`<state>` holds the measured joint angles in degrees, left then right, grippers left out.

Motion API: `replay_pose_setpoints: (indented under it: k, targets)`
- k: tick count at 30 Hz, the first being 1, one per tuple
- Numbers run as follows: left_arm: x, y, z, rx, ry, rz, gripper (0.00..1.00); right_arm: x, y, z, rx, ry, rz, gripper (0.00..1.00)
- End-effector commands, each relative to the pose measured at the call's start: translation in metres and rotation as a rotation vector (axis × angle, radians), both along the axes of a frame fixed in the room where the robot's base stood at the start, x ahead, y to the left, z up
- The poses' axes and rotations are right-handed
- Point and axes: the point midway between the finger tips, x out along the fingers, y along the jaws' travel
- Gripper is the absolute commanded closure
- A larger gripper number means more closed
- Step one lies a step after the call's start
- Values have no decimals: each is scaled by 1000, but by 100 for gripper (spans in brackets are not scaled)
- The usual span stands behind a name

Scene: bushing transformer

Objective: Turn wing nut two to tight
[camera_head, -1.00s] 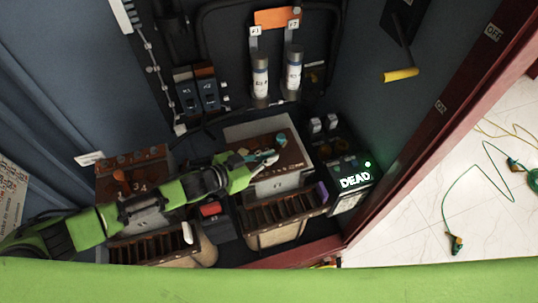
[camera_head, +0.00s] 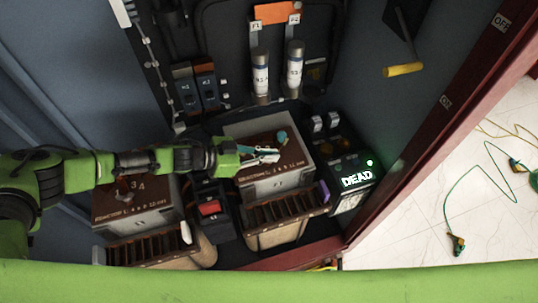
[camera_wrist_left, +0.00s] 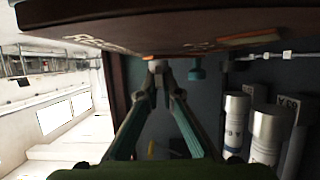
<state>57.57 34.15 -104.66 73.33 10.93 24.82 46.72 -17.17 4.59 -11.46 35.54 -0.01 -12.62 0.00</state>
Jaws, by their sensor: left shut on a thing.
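In the head view my left gripper (camera_head: 268,155) reaches in from the left over the brown top of the right-hand box (camera_head: 299,176). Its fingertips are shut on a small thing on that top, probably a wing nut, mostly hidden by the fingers. In the left wrist view the fingertips (camera_wrist_left: 158,72) meet at a small pale and orange piece (camera_wrist_left: 156,62) under the brown panel. A teal wing nut (camera_head: 281,138) stands just beyond the fingers, apart from them; it also shows in the left wrist view (camera_wrist_left: 196,71). I cannot read which nut is number two. My right gripper is not in view.
A second box marked 3 and 4 (camera_head: 155,215) lies under my left forearm. Two white cylinders (camera_head: 261,75) stand behind. A lit DEAD display (camera_head: 356,180) is at the right. A yellow-handled lever (camera_head: 403,70) hangs on the side wall.

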Motion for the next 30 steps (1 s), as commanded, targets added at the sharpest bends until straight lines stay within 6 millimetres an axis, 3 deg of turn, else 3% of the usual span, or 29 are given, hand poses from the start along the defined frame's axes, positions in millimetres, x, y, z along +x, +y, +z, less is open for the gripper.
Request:
replay_pose_setpoints:
  k: [1,10,12,23,30]
  targets:
    - [-2,4,-8,16,4,3,100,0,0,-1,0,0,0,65]
    - [-3,4,-9,16,5,1,100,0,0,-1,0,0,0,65]
    - [-3,4,-9,16,6,1,78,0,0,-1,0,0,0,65]
    - [-2,3,-3,7,2,-1,78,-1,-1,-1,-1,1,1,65]
    - [-9,31,8,8,2,1,78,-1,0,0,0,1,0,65]
